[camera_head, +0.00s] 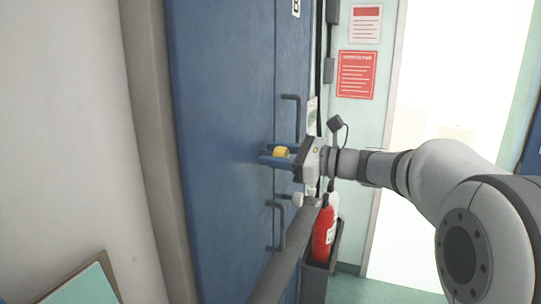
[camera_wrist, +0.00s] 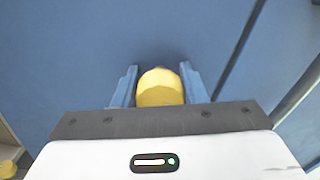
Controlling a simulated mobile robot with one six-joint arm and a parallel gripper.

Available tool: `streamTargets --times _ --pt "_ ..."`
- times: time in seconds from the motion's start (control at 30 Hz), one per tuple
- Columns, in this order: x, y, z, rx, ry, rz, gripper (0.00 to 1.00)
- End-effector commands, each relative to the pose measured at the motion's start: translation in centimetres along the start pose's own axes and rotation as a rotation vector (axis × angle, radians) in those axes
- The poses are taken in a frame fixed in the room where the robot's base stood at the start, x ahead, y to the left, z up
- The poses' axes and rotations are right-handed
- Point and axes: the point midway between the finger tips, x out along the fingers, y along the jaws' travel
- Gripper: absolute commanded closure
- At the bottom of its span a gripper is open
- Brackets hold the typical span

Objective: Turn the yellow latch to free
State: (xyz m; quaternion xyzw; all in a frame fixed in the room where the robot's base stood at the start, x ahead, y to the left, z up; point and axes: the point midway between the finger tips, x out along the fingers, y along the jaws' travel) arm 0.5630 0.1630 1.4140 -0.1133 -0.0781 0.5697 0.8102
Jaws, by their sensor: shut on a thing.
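The yellow latch (camera_head: 281,152) is a small rounded knob on the face of the blue cabinet door (camera_head: 225,120). My gripper (camera_head: 272,155) reaches in from the right and is shut on the latch, with one blue finger on each side of it. In the wrist view the latch (camera_wrist: 160,88) sits between the two fingers (camera_wrist: 158,86), close against the blue door. The fingers and gripper body hide part of the latch, and I cannot tell its turn angle.
Dark handles (camera_head: 291,118) and (camera_head: 279,228) stand out above and below the latch. A red extinguisher (camera_head: 322,232) stands in a grey bin (camera_head: 318,272) at lower right. Red-and-white notices (camera_head: 356,75) hang on the wall. A bright doorway opens at the right.

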Motion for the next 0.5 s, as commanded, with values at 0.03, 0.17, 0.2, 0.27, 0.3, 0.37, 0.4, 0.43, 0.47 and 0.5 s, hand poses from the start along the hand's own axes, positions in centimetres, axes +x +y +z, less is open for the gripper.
streamTargets --times 0.03,0.17,0.2,0.27,0.3,0.37,0.4,0.43,0.47,0.5 --pt "-0.24 -0.11 -0.14 -0.012 0.000 -0.004 0.84" --pt "-0.41 -0.09 -0.39 -0.058 0.000 -0.005 0.84" --pt "-0.44 -0.08 -0.45 -0.080 0.000 -0.005 0.84" --pt "-0.48 -0.07 -0.54 -0.117 0.001 -0.006 0.84" --pt "-0.49 -0.04 -0.62 -0.145 0.001 -0.006 0.84" --pt "-0.52 -0.02 -0.70 -0.194 0.002 -0.007 0.84" --pt "-0.53 0.01 -0.77 -0.227 0.002 -0.007 0.84" --pt "-0.53 0.02 -0.82 -0.254 0.003 -0.007 0.84" --pt "-0.54 0.02 -0.83 -0.281 0.003 -0.007 0.84" --pt "-0.54 0.03 -0.89 -0.319 0.003 -0.008 0.84"
